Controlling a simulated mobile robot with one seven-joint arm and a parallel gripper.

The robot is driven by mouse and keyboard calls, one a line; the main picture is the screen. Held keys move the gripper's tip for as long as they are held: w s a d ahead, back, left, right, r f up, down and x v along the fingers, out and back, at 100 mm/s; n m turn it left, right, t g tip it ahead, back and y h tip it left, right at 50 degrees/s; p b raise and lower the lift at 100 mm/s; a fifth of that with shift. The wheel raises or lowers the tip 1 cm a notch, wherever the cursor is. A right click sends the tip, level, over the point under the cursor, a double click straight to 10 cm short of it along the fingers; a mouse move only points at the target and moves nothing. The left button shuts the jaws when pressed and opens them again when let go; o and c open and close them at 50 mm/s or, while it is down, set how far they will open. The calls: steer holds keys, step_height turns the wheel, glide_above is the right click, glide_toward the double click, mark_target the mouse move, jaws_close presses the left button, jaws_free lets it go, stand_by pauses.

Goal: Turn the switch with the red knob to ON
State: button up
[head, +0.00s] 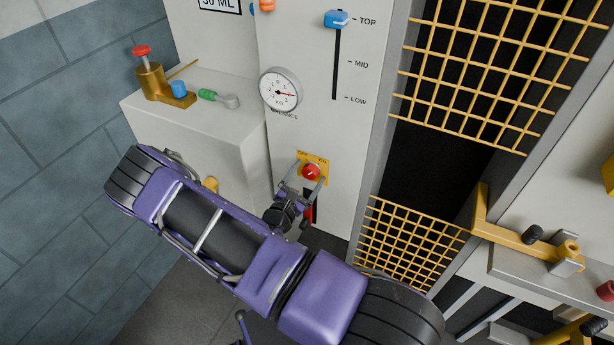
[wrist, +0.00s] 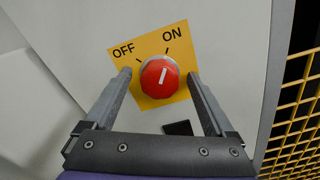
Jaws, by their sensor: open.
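The red knob (wrist: 160,78) sits on a yellow plate (wrist: 174,39) marked OFF at upper left and ON at upper right. Its white line points up and slightly right, roughly at the tick by ON. My gripper (wrist: 159,75) is open, with one finger on each side of the knob. The left finger tip overlaps the plate's left edge, and the right tip is by its right edge. Gaps show between fingers and knob; I cannot tell how deep the tips reach. The red knob also shows in the head view (head: 311,171), with the gripper just below it.
The switch is on a white panel under a round balance gauge (head: 280,91) and a blue slider (head: 337,19). A yellow grid (head: 415,240) is to the right. A white ledge (head: 215,110) with small tools juts out at left. A dark slot is below the plate.

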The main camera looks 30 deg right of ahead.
steer(key=shift+a, duration=0.1)
steer(key=v, duration=1.7)
steer(key=shift+s, duration=0.15)
